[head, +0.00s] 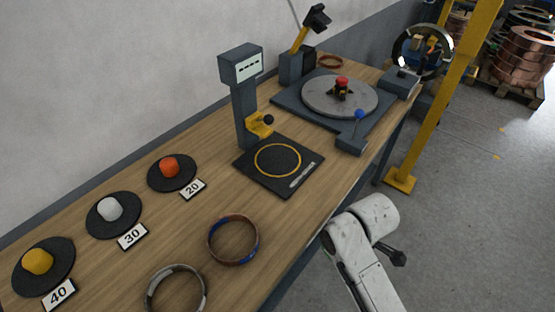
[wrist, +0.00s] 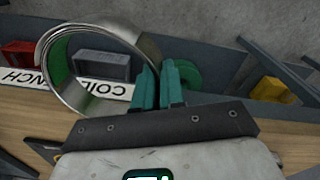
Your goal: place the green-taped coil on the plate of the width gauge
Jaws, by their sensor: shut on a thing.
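In the wrist view my gripper (wrist: 164,84) has its teal fingers shut on the wall of a silvery coil (wrist: 135,37). Green, likely its tape, shows inside the coil's far left wall. The coil is clear of the fingers on its left side and stands off the bench front. The width gauge (head: 243,108) stands on the bench in the head view. Its dark plate (head: 306,160) has a yellow ring mark and nothing on it. In the head view my gripper and the held coil cannot be made out; my arm is beyond the bench's front edge.
A blue-taped coil (head: 233,240) and a greyish coil (head: 176,290) lie on the near bench (head: 125,272). Discs with yellow, white and red knobs line the back. A turntable (head: 340,97) lies past the gauge. A yellow post (head: 440,105) stands beyond the bench.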

